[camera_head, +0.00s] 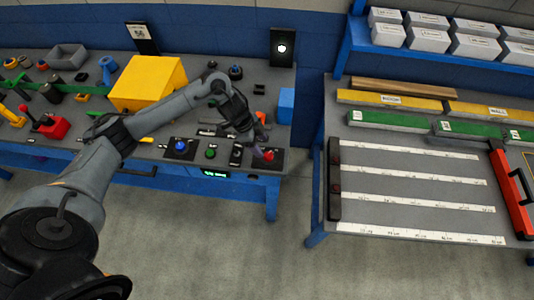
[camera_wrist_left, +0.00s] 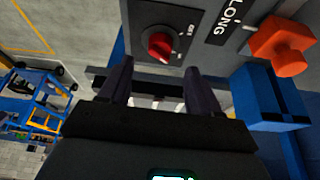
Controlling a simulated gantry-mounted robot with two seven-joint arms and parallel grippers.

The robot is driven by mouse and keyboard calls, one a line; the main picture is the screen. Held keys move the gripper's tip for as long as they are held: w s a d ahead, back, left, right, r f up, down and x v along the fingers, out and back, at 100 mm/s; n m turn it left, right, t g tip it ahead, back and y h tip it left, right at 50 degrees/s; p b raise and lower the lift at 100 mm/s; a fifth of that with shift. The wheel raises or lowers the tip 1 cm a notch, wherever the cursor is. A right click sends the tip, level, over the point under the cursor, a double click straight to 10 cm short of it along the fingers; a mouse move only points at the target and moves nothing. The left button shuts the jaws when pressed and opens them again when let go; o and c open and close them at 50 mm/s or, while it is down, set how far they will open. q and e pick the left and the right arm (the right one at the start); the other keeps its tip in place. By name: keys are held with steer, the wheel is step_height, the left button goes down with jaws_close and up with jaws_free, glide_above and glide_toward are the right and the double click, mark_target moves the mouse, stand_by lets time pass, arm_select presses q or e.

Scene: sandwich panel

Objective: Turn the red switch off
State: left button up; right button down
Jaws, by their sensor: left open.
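The red switch (camera_head: 269,155) is a small red knob on a dark plate at the front right edge of the left workbench. In the left wrist view the red switch (camera_wrist_left: 160,46) sits on a black plate with small white lettering too small to read surely. My left gripper (camera_head: 254,147) is over the bench edge close beside the red switch. In the left wrist view my left gripper (camera_wrist_left: 158,80) has its two fingers apart with nothing between them, and the knob shows just beyond the fingertips. I cannot tell whether a finger touches it. My right gripper is not in view.
A blue knob (camera_head: 180,146), a green button (camera_head: 210,153) and a black switch (camera_head: 236,155) stand left of the red switch. A yellow box (camera_head: 148,83) is behind my left arm. An orange-red block (camera_wrist_left: 282,44) and a blue block (camera_wrist_left: 268,98) show in the left wrist view.

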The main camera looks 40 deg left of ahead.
mark_target(267, 155)
arm_select(q)
steer(key=x, duration=0.6)
steer(key=shift+w+d+f+b, duration=0.1)
steer(key=shift+d+f+b, duration=0.2)
steer(key=shift+b, duration=0.1)
steer(key=c, duration=1)
steer(key=shift+r+n+p, duration=0.2)
steer(key=shift+n+p, duration=0.2)
steer(key=shift+p, duration=0.45)
steer(key=n+y+p, duration=0.1)
steer(key=n+p, duration=0.2)
steer(key=p, duration=0.1)
steer(key=n+t+y+p, duration=0.1)
steer(key=n+p, duration=0.2)
steer(key=p, duration=0.2)
steer(key=n+t+y+p, duration=0.1)
steer(key=n+p, duration=0.2)
steer(key=p, duration=0.2)
steer(key=shift+s+d+r, duration=0.1)
steer(key=shift+s+d, duration=0.15)
steer(key=n+y+p, duration=0.1)
steer(key=n+p, duration=0.1)
steer(key=shift+n, duration=0.4)
steer(key=shift+f+n+p, duration=0.25)
steer(key=shift+n+p, duration=0.15)
steer(key=shift+n, duration=0.2)
steer(key=shift+y, duration=0.3)
